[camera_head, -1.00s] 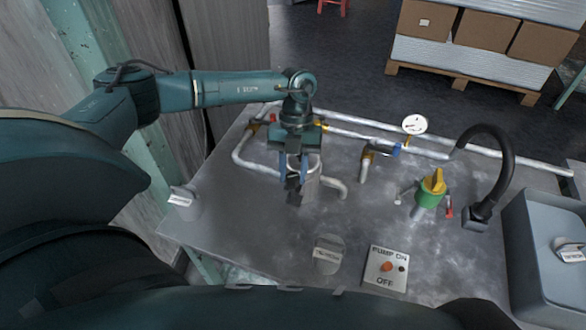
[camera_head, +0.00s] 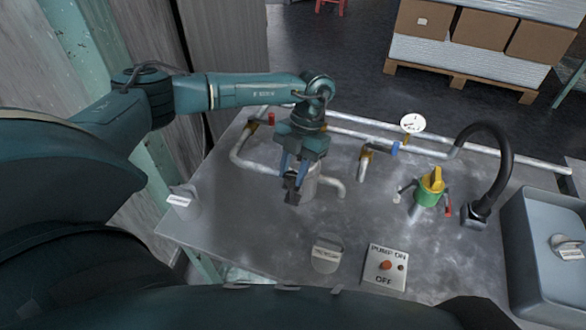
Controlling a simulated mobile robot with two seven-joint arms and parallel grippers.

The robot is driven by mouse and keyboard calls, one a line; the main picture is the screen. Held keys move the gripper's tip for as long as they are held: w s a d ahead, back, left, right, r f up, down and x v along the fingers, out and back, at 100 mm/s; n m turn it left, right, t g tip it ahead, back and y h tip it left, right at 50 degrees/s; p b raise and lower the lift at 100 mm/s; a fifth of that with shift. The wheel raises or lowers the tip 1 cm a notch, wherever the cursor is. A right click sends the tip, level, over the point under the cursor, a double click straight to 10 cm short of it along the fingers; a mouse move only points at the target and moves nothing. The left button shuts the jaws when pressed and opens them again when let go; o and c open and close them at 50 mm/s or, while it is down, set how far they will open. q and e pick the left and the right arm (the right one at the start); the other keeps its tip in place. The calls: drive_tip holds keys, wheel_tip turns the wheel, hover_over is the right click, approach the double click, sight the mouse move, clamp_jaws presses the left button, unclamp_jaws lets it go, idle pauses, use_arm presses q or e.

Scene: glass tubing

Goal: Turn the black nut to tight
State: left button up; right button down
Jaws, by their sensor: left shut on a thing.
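My left gripper (camera_head: 292,186) comes in from above over the left part of the metal worktop (camera_head: 240,215). Its blue fingers slant down to the lower left and are shut at a small dark piece at the pipework, which looks like the black nut. The dark fingertips and the nut are hard to tell apart, and the gripper hides much of the nut. A grey cylinder (camera_head: 310,184) stands just behind the fingertips, beside a bent pipe end (camera_head: 335,188). My right gripper is not in view.
Pipes with a gauge (camera_head: 412,124) run along the back. A green and yellow valve (camera_head: 430,188), a black hose (camera_head: 500,150) and a grey bin (camera_head: 550,235) are at right. A pump switch plate (camera_head: 385,267) and a grey labelled cup (camera_head: 327,254) are in front.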

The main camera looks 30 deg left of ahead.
use_arm(q)
drive_tip(key=o, duration=0.7)
drive_tip(key=v, duration=1.3)
drive_tip(key=shift+r, duration=0.15)
